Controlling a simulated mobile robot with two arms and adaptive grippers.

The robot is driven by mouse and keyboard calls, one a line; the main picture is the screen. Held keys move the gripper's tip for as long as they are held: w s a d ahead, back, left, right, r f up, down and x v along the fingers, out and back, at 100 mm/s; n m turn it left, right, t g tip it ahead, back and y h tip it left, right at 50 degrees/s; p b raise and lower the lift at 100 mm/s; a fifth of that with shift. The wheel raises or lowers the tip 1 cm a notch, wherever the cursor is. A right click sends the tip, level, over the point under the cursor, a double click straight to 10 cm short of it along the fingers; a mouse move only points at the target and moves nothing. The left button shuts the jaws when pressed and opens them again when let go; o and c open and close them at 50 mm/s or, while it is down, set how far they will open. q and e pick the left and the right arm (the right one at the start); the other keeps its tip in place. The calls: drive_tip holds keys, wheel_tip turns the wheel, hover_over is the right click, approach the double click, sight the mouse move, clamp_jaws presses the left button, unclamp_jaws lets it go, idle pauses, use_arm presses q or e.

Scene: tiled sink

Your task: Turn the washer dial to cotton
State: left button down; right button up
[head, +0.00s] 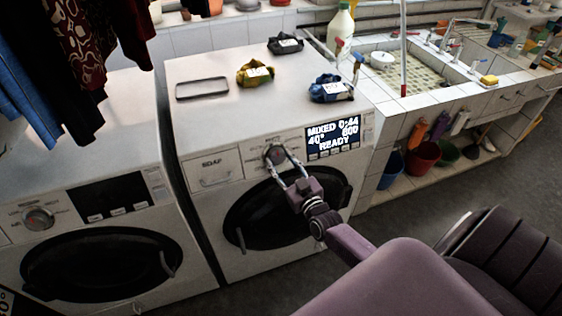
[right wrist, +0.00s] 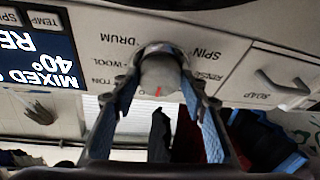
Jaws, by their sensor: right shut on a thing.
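The washer dial (head: 275,153) is a grey round knob on the right-hand washer's front panel, between the soap drawer and the screen. My right gripper (head: 276,160) is shut on it, one finger on each side. In the right wrist view, which is upside down, the dial (right wrist: 160,75) sits between the fingertips (right wrist: 162,68), and its red mark is at the picture's lower side. Labels DRUM, WOOL, SPIN and RINSE show around it; one ending in "TON" is partly hidden by a finger. The screen (head: 333,136) reads MIXED, 0:44, 40°, 600, READY. My left gripper is out of view.
The soap drawer (head: 214,168) is left of the dial and the round door (head: 245,222) is below. Another washer (head: 100,190) stands left. A sink (head: 405,75) is at right.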

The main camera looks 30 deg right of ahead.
drive_tip(key=m+h, duration=0.1)
drive_tip(key=m, duration=0.1)
drive_tip(key=m+h, duration=0.1)
drive_tip(key=m, duration=0.2)
drive_tip(key=shift+a+m, duration=0.2)
drive_tip(key=shift+m, duration=0.1)
drive_tip(key=shift+w+a+m+g+h+p, duration=0.1)
drive_tip(key=shift+m+g+h+p, duration=0.3)
drive_tip(key=shift+m, duration=0.9)
drive_tip(key=shift+a+m+g+h+p, duration=0.1)
drive_tip(key=shift+m+h, duration=0.6)
drive_tip(key=shift+m, duration=0.6)
drive_tip(key=o, duration=1.2)
drive_tip(key=shift+c, duration=0.2)
drive_tip(key=v, duration=1.2)
